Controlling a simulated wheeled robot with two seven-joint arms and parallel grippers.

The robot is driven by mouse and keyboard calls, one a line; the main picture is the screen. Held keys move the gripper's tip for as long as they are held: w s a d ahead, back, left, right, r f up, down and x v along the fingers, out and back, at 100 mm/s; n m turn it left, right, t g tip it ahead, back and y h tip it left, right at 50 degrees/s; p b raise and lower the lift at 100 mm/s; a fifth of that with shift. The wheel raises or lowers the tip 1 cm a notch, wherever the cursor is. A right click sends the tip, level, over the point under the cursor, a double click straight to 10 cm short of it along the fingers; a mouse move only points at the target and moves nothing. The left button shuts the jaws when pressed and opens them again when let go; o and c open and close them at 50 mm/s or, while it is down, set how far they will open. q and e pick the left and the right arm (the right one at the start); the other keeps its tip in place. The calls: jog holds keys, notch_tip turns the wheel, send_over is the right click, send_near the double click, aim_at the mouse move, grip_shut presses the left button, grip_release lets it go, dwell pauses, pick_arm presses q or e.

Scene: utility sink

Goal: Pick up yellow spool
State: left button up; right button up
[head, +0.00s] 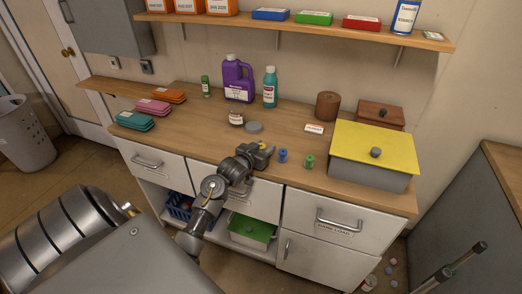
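The yellow spool (262,146) shows only as a small yellow patch at my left gripper, near the counter's front edge. The gripper hides most of it. My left gripper (264,153) reaches over the front edge from below, with its fingers at the spool. The view is too small to tell whether the fingers are closed on it or apart around it. A blue spool (283,156) stands just right of the gripper, and a green spool (308,162) stands farther right. My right gripper is not in view.
A grey box with a yellow lid (376,146) stands at the counter's right. A purple jug (237,80) and teal bottle (270,88) stand farther back. Drawers (236,190) are below.

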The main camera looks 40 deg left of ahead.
pick_arm(q)
jog(key=c, duration=0.8)
jog(key=shift+o, duration=0.2)
jog(key=shift+r, duration=0.15)
jog(key=shift+r, duration=0.25)
notch_tip(320, 180, up, 2)
jog(key=shift+r+b, duration=0.25)
jog(key=shift+b, duration=0.1)
jog(key=s+d+r+p, duration=0.1)
jog(key=s+d+r, duration=0.4)
jog(key=s+r, duration=0.4)
jog(key=v, duration=0.4)
